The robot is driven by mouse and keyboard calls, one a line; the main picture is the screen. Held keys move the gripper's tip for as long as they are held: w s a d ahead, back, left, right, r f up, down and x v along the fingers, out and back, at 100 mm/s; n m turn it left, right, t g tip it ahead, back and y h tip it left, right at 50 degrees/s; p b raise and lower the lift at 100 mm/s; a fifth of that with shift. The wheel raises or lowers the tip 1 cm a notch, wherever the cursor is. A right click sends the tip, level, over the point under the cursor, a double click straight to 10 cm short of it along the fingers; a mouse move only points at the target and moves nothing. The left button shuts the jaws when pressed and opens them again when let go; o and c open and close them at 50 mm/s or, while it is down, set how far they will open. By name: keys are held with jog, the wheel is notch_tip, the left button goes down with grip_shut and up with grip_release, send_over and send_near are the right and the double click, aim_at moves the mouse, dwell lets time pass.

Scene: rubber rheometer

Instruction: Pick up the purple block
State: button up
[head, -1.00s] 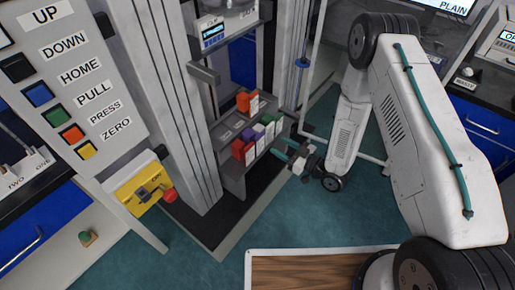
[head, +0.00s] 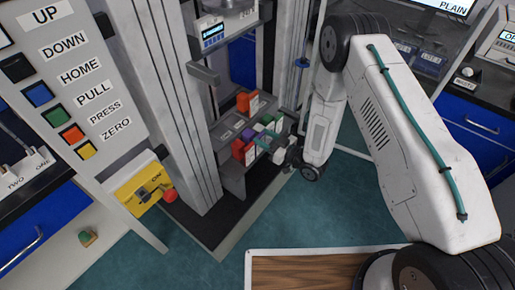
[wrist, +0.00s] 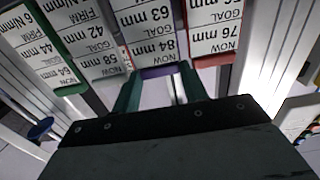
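The purple block (head: 248,134) sits in a row of coloured blocks on the lower shelf of the grey machine, between a red block and a pale one. In the wrist view its purple edge (wrist: 158,72) shows below a white label reading 84 mm NOW, 63 mm GOAL.
A red block (head: 238,150) stands close on one side and a green block (head: 267,119) farther along the row. An orange block (head: 243,102) is on the shelf above. A metal post (head: 291,70) rises behind. The teal floor in front is clear.

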grip_shut()
jog(key=shift+r, duration=0.15)
